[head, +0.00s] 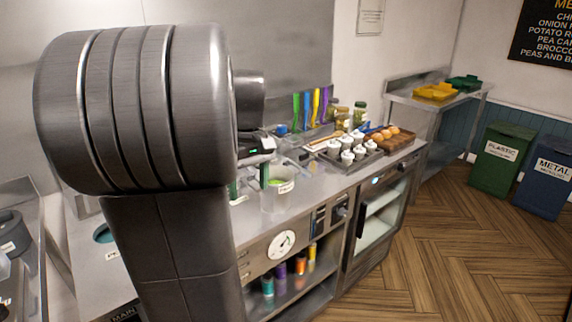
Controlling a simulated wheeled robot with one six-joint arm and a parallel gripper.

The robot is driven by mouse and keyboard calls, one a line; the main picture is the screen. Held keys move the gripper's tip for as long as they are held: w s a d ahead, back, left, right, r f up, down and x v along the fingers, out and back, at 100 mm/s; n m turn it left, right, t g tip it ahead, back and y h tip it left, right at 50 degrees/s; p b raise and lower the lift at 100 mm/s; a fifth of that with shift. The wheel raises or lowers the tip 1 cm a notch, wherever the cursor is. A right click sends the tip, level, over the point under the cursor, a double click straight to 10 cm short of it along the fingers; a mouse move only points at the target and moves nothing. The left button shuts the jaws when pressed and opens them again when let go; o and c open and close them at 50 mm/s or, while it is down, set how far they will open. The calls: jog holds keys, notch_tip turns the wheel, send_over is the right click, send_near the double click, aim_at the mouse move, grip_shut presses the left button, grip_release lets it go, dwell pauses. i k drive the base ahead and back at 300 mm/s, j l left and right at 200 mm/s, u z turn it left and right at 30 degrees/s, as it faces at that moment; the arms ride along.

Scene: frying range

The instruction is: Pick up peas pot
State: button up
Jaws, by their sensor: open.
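A steel pot (284,201) with green contents and a white label stands on the steel counter, just right of my arm. The label is too small to read surely; the green contents look like peas. My gripper (249,187) points down at the pot's left side, with its fingers apart and empty. One finger overlaps the pot's left rim in the picture; I cannot tell whether it is inside the pot or in front of it. My arm hides much of the counter to the left.
A tray (371,161) of white-topped containers and a wooden board (403,141) with round buns stand farther right. Colored-handled utensils (312,106) and jars (360,113) are behind. A shelf below holds several colored containers. Green (500,158) and blue (546,178) bins stand on open floor.

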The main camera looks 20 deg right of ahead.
aim_at(276, 199)
jog(key=i+l, duration=0.85)
jog(key=l, duration=0.1)
